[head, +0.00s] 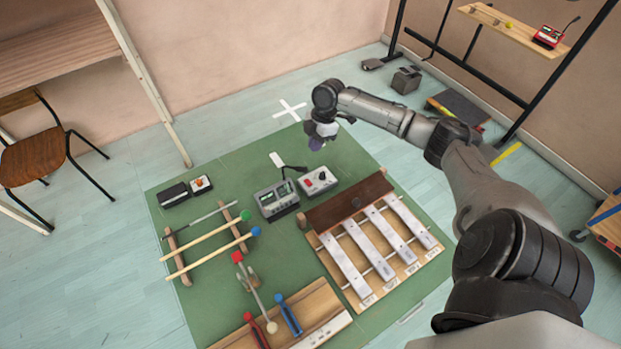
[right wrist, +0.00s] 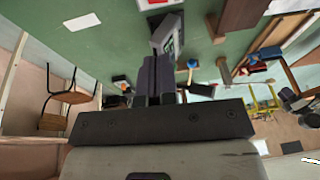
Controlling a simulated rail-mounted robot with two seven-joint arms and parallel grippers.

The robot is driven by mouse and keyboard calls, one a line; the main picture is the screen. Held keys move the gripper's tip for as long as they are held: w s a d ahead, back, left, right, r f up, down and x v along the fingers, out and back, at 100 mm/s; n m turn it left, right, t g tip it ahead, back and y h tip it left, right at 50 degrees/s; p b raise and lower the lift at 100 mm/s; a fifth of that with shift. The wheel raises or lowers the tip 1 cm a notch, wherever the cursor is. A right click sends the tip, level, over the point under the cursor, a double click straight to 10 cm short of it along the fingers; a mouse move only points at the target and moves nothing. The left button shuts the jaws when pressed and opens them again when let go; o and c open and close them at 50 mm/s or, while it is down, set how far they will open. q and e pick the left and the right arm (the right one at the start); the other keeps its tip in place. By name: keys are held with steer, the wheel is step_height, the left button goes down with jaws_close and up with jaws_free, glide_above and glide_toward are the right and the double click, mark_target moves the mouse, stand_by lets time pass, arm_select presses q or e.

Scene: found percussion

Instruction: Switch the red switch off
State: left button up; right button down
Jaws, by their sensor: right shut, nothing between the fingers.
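A white box (head: 319,181) lies on the green mat. It carries a small red switch (head: 308,182) and a dark knob; the switch's position is too small to tell. My right gripper (head: 317,143) is above the mat behind this box, apart from it, with its fingers pointing down. In the right wrist view its two dark fingers (right wrist: 158,82) are shut together with nothing between them. Part of the white box shows at the top edge there (right wrist: 160,4). My left gripper is not in view.
A grey device with a display (head: 277,200) stands left of the white box. Metal bars on a wooden frame (head: 376,240) lie to the right. Mallets on a rack (head: 208,240) and a black box with an orange knob (head: 201,185) are at left. The mat's back part is mostly clear.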

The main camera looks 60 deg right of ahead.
stand_by(0.3)
steer(key=b, duration=0.2)
glide_toward(309, 183)
steer(key=x, duration=0.6)
steer(key=shift+w+a, duration=0.15)
steer(key=shift+a, duration=0.05)
steer(key=shift+f, duration=0.5)
